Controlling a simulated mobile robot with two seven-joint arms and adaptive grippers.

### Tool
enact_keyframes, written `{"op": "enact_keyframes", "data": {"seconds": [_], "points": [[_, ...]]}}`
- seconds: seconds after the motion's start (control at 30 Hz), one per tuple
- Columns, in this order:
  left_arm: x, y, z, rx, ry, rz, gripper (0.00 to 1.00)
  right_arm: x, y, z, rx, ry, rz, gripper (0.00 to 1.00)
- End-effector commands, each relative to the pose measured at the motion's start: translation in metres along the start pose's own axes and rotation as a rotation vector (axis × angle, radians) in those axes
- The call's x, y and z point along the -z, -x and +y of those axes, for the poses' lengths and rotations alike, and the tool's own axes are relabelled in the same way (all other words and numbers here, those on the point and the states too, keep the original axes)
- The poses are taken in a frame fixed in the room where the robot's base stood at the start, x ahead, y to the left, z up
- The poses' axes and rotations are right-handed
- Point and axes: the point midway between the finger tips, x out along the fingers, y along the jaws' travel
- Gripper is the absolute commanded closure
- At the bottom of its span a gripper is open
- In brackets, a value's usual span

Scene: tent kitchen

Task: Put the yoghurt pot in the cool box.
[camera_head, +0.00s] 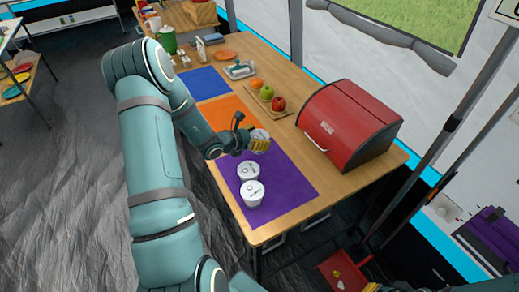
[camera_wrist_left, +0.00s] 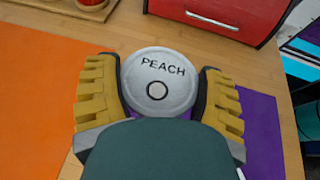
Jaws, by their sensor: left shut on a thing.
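My left gripper (camera_head: 259,142) is shut on a white yoghurt pot (camera_head: 260,133) above the far part of the purple mat (camera_head: 290,187). In the left wrist view, the pot's round pale lid (camera_wrist_left: 160,70) reads PEACH and sits between the yellow finger pads. Two other white lidded pots, a farther one (camera_head: 248,170) and a nearer one (camera_head: 252,194), stand upright on the purple mat. I cannot identify a cool box with certainty. A bit of yellow at the bottom edge seems to be my right gripper (camera_head: 371,288), mostly cut off.
A closed red box (camera_head: 350,130) with a front handle stands on the table's right end. A board with fruit (camera_head: 267,100) lies behind my gripper. Orange (camera_head: 228,112) and blue mats lie farther back. A red pan-like thing (camera_head: 340,270) is low down by the table.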

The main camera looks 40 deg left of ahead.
Motion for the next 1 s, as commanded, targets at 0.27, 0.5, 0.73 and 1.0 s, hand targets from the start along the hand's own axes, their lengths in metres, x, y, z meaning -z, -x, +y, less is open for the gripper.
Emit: {"op": "enact_keyframes", "data": {"seconds": [0.27, 0.5, 0.73, 1.0], "points": [[0.028, -0.012, -0.001, 0.002, 0.001, 0.000, 0.70, 0.001, -0.009, 0.003, 0.000, 0.000, 0.004, 1.00], [0.035, -0.015, 0.000, 0.001, -0.001, -0.002, 0.70, 0.001, -0.010, 0.004, 0.000, 0.001, 0.006, 1.00], [0.038, -0.016, -0.001, 0.001, -0.001, -0.001, 0.70, 0.001, -0.009, 0.004, 0.000, 0.001, 0.005, 1.00], [0.038, -0.016, -0.001, 0.001, 0.000, -0.001, 0.00, 0.001, -0.009, 0.004, 0.000, 0.000, 0.005, 1.00]]}}
